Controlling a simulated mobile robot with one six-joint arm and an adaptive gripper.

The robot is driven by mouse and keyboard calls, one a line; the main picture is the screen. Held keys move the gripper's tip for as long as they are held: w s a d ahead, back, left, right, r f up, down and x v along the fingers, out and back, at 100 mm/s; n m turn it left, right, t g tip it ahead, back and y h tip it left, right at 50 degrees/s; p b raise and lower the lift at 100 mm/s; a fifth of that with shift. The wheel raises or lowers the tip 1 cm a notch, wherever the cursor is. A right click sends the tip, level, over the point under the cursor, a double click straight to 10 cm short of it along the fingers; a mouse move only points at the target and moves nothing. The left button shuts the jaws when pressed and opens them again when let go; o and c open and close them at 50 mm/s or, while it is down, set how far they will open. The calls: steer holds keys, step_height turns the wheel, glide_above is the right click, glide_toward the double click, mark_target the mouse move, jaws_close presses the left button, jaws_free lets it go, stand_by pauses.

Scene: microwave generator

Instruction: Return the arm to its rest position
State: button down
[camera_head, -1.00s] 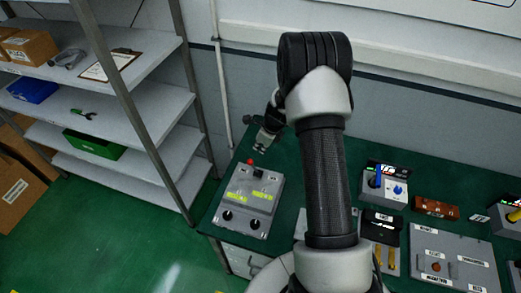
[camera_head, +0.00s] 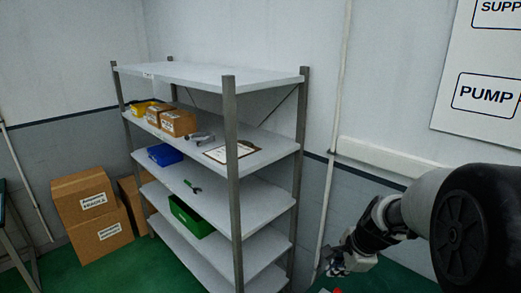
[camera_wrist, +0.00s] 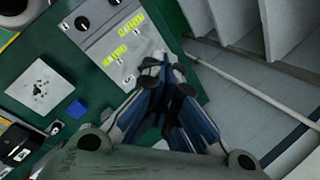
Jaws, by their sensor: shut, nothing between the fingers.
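My gripper (camera_head: 345,262) is at the lower right of the head view, at the end of my arm, in front of the wall and right of the shelf rack. In the wrist view my gripper (camera_wrist: 165,82) has its fingers together with nothing between them. Below it there is a green bench top (camera_wrist: 190,60). A grey control box (camera_wrist: 112,40) with yellow-green labels lies on the bench, beyond the fingertips. In the head view the bench is almost wholly out of frame.
A metal shelf rack (camera_head: 228,150) stands left of my gripper, holding boxes, a blue bin (camera_head: 164,154), a green bin (camera_head: 190,216) and a clipboard (camera_head: 232,152). Cardboard boxes (camera_head: 92,212) stand on the floor at left. A blue-knobbed device (camera_wrist: 76,108) is on the bench.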

steer(key=s+a+r+n+b, duration=0.1)
steer(key=s+a+n+b, duration=0.3)
steer(key=s, duration=0.3)
steer(key=s+a+n+b, duration=0.2)
steer(key=s+n+b, duration=0.2)
steer(key=s+n, duration=0.15)
steer(key=s+f+n+b, duration=0.2)
steer(key=s+n+b, duration=0.1)
steer(key=s, duration=0.4)
steer(key=s+f+n+h+b, duration=0.1)
steer(key=s+f+n+b, duration=0.2)
steer(key=s+n, duration=0.2)
steer(key=s, duration=0.2)
steer(key=shift+s+a+n+t+h+b, duration=0.2)
steer(key=shift+s+n+t+h+b, duration=0.1)
steer(key=shift+n+t+b, duration=0.1)
